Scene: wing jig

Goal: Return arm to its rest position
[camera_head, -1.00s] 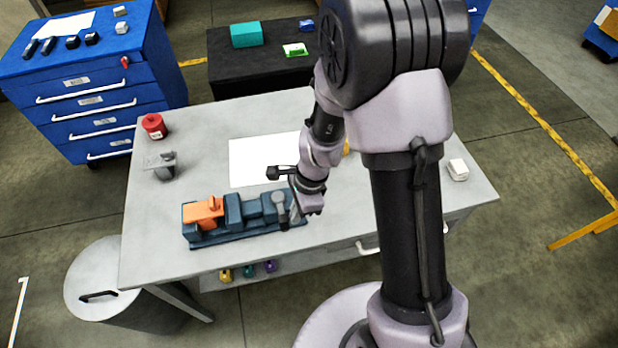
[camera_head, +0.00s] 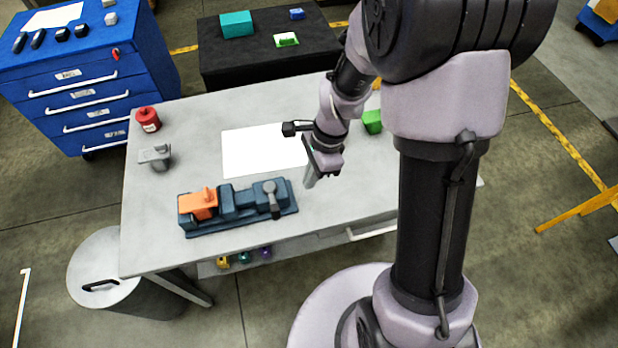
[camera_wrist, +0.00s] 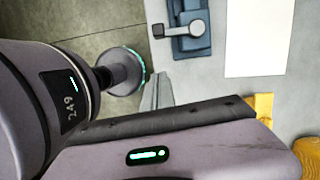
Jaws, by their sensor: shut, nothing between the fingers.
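My gripper (camera_head: 311,183) is shut and empty. In the head view it hangs above the grey table (camera_head: 205,262), to the right of the blue jig (camera_head: 240,209) and apart from it. The jig carries an orange block (camera_head: 199,204) at its left end and a grey lever (camera_head: 273,198) at its right end. In the wrist view the shut fingers (camera_wrist: 157,92) show near the middle, and the lever end of the jig (camera_wrist: 189,25) shows at the top. My arm bends above the table's right half and hides part of it.
A white sheet (camera_head: 250,152) lies behind the jig. A green block (camera_head: 373,122) is right of my gripper. A red can (camera_head: 147,120) and a grey fixture (camera_head: 157,157) stand at the table's left. A round bin (camera_head: 112,265) stands in front. Table space between jig and arm is clear.

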